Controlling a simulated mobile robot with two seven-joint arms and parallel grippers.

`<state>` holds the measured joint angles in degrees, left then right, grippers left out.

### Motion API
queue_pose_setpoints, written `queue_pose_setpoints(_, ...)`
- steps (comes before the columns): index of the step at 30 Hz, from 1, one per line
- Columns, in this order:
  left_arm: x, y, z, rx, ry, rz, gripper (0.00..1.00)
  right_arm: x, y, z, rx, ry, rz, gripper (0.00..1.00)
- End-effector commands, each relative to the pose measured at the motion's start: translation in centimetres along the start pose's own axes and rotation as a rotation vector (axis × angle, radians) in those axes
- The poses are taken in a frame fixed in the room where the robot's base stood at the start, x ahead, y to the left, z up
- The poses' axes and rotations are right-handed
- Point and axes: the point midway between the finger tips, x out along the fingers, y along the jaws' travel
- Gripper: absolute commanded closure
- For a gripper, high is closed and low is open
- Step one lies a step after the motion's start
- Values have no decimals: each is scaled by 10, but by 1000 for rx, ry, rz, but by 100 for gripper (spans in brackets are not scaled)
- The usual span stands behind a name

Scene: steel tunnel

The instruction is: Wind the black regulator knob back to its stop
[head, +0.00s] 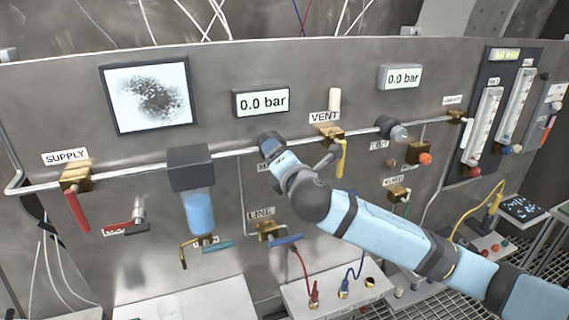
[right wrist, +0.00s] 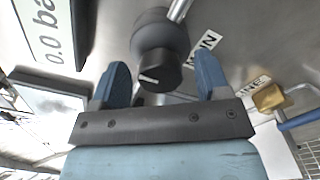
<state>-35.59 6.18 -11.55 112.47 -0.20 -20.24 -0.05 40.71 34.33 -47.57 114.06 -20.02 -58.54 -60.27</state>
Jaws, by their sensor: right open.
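The black regulator knob (right wrist: 158,73) shows in the right wrist view, with a short white mark on its face and a grey regulator body behind it. A partly covered label reading MAIN (right wrist: 203,47) is beside it. My right gripper (right wrist: 160,88) is open, with one blue finger on each side of the knob. Gaps show between the fingers and the knob, so it is not gripped. In the head view my right gripper (head: 270,143) is at the pipe on the steel panel and hides this knob. My left gripper is not in view.
Left of my gripper are a blue-filled bowl (head: 199,210) and a red supply handle (head: 77,213). A yellow vent handle (head: 341,158) and a second regulator (head: 391,128) are to the right. A blue line handle (head: 287,239) is below. Both displays (head: 262,102) read 0.0 bar.

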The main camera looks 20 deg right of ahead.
Motion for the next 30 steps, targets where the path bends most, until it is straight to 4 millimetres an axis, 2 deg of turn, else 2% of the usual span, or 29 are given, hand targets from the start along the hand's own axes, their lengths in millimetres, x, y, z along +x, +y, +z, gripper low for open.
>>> queue_pose_setpoints(5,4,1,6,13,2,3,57,-21,-2,-2,1,1,2,31)
queue_pose_setpoints(12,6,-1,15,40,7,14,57,-76,-3,-3,1,3,2,31)
queue_pose_setpoints(18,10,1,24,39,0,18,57,-115,-2,-1,0,1,1,31)
queue_pose_setpoints(24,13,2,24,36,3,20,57,-134,-1,-1,0,1,-1,31)
queue_pose_setpoints(30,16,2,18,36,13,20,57,-137,0,0,-1,0,-1,31)
